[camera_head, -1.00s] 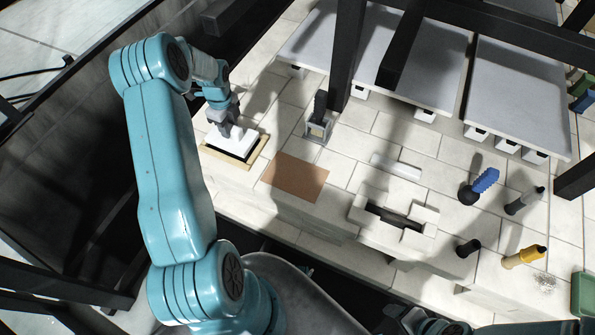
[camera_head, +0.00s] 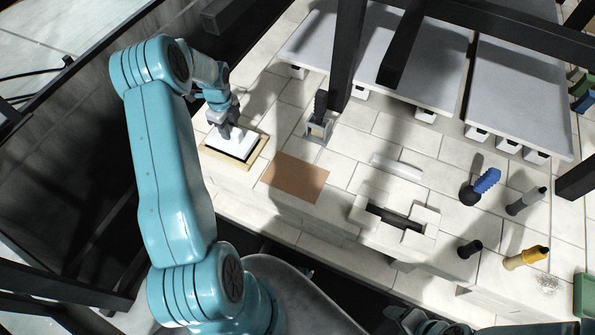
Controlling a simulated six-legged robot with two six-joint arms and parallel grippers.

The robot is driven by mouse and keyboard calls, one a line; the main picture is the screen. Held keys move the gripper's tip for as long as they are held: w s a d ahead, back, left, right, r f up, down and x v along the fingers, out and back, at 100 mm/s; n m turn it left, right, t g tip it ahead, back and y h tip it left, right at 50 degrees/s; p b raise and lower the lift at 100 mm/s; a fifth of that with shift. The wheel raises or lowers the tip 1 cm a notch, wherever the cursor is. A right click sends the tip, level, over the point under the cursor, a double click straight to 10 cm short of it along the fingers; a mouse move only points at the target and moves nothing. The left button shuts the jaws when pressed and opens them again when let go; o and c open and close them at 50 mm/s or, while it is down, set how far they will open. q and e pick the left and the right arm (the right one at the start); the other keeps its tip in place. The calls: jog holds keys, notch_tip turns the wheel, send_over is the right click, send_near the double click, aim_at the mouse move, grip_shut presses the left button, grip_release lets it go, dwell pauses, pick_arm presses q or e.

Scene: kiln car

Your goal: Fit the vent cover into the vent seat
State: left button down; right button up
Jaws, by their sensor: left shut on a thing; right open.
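The vent cover, a white square slab (camera_head: 225,144), is at the left of the head view. My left gripper (camera_head: 230,131) is shut on its top from above. The slab lies over or inside a square tan frame (camera_head: 246,166), which looks like the vent seat. A dark band shows between slab and frame on the near and right sides. I cannot tell how deep the slab sits or whether it touches the frame. My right gripper (camera_head: 391,321) shows only in part at the bottom edge, apart from these things; its tips are hard to make out.
A brown mat (camera_head: 296,178) lies right of the frame, and a clamp-like stand (camera_head: 319,126) behind it. White blocks (camera_head: 362,213) surround a dark slot. Bottles and a blue brush (camera_head: 487,180) stand right. Dark posts (camera_head: 346,60) and grey shelves (camera_head: 520,90) bound the back.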

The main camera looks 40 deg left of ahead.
pick_arm(q)
jog(key=shift+f+b, duration=0.7)
jog(key=shift+f, duration=0.15)
dwell(0.5)
jog(key=c, duration=0.7)
grip_release()
jog(key=shift+r, duration=0.15)
jog(key=shift+r+p, duration=2.7)
jog(key=shift+r, duration=1.2)
